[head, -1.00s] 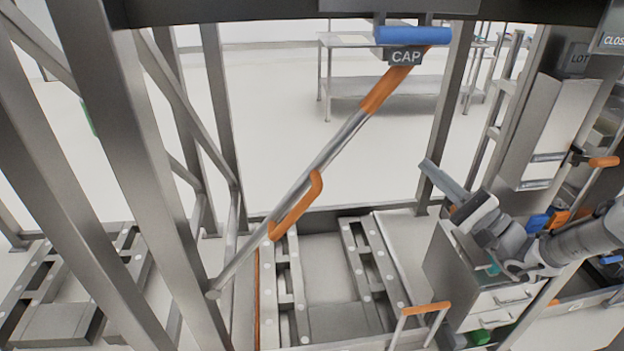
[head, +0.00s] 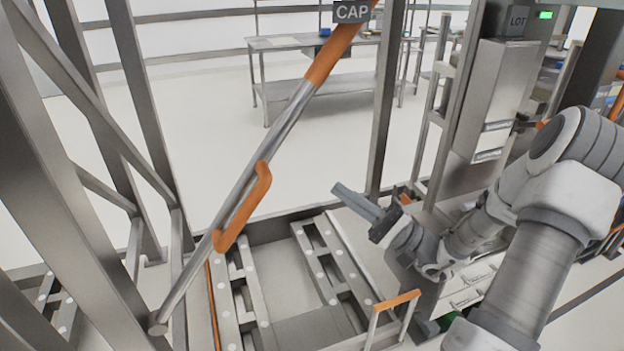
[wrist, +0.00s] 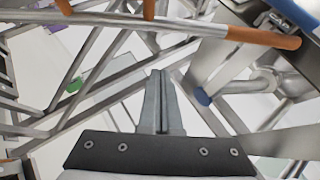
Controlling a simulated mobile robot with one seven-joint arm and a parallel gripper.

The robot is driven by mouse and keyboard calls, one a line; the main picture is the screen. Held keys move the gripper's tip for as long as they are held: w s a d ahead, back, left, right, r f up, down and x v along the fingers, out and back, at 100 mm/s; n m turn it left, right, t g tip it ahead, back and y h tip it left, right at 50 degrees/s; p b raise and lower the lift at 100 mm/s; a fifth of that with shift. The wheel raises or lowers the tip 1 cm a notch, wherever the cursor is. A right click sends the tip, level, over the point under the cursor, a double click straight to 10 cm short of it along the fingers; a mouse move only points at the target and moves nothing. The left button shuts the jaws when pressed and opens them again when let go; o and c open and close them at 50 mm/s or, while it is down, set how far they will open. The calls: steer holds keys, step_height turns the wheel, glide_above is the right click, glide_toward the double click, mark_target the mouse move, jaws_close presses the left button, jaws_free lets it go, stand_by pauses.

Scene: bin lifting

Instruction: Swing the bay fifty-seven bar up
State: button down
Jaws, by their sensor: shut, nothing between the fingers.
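The bar (head: 289,117) is a long metal tube with an orange upper section and an orange side handle (head: 243,206). In the head view it runs diagonally from a pivot at the lower left up to a dark CAP label (head: 352,12) at the top, where its upper end leaves the picture. My gripper (head: 343,192) is to the right of the bar, apart from it, with its fingers shut and empty. In the wrist view the closed fingers (wrist: 160,80) point ahead, and an orange-ended tube (wrist: 262,37) crosses above them. No bay number is legible.
Metal frame posts (head: 60,170) stand at the left. Below is a bay with slotted rails (head: 330,255) and an orange-topped handle (head: 397,300) at its front. A grey cabinet (head: 494,95) with a LOT label stands at the right. A table (head: 290,43) is behind.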

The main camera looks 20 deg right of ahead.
steer(key=s+a+r+p+x, duration=0.1)
steer(key=s+x, duration=0.1)
steer(key=x, duration=1)
steer(key=shift+s+a, duration=0.15)
steer(key=shift+s, duration=0.1)
steer(key=shift+r, duration=0.1)
